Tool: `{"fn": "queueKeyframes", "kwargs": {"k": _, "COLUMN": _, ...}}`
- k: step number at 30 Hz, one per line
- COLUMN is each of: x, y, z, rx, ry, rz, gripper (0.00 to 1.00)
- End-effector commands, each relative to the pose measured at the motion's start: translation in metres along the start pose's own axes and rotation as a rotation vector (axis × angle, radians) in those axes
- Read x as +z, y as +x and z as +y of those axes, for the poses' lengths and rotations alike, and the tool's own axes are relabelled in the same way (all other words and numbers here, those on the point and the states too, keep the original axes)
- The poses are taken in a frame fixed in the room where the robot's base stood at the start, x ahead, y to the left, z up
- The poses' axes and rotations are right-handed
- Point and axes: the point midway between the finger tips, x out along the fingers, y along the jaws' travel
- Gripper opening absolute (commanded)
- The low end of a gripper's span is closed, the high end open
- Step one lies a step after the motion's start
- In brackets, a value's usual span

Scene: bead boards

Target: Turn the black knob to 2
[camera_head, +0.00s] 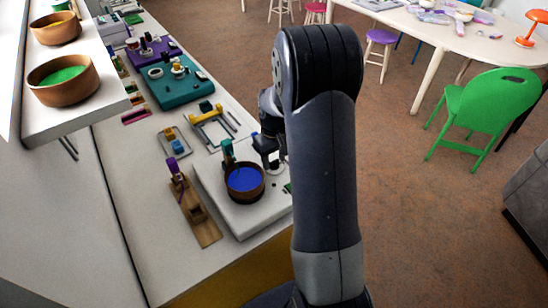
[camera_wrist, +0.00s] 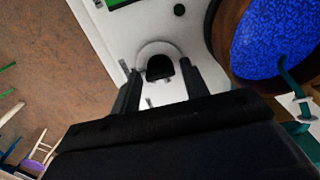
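The black knob (camera_wrist: 159,67) sits on a round pale dial (camera_wrist: 150,48) on a white board (camera_wrist: 195,25). My gripper (camera_wrist: 161,75) is open in the wrist view, one finger on each side of the knob. There are gaps between the fingers and the knob, and I cannot tell how far the fingertips are above the board. The number marks and the knob's setting are too small to read. In the head view my gripper (camera_head: 268,152) is over the right part of the white board (camera_head: 240,217), and my arm hides part of this area.
A wooden bowl of blue beads (camera_head: 244,182) stands on the board, close beside my gripper. A green upright part (camera_head: 228,152) is behind it. A wooden board with a purple piece (camera_head: 195,212) lies to the left. Teal (camera_head: 172,90) and purple boards lie farther back.

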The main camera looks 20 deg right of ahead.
Motion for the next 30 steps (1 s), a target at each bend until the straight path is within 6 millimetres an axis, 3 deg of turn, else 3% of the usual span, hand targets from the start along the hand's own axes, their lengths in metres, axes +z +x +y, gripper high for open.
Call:
{"fn": "queueKeyframes", "kwargs": {"k": 12, "x": -0.0001, "y": -0.0004, "z": 0.0, "rx": 0.0, "ry": 0.0, "rz": 0.0, "gripper": 0.09}}
{"fn": "queueKeyframes", "kwargs": {"k": 22, "x": -0.0002, "y": 0.0, "z": 0.0001, "rx": 0.0, "ry": 0.047, "rz": 0.001, "gripper": 0.08}}
{"fn": "queueKeyframes", "kwargs": {"k": 30, "x": -0.0001, "y": 0.0005, "z": 0.0001, "rx": 0.0, "ry": 0.22, "rz": 0.0, "gripper": 0.08}}
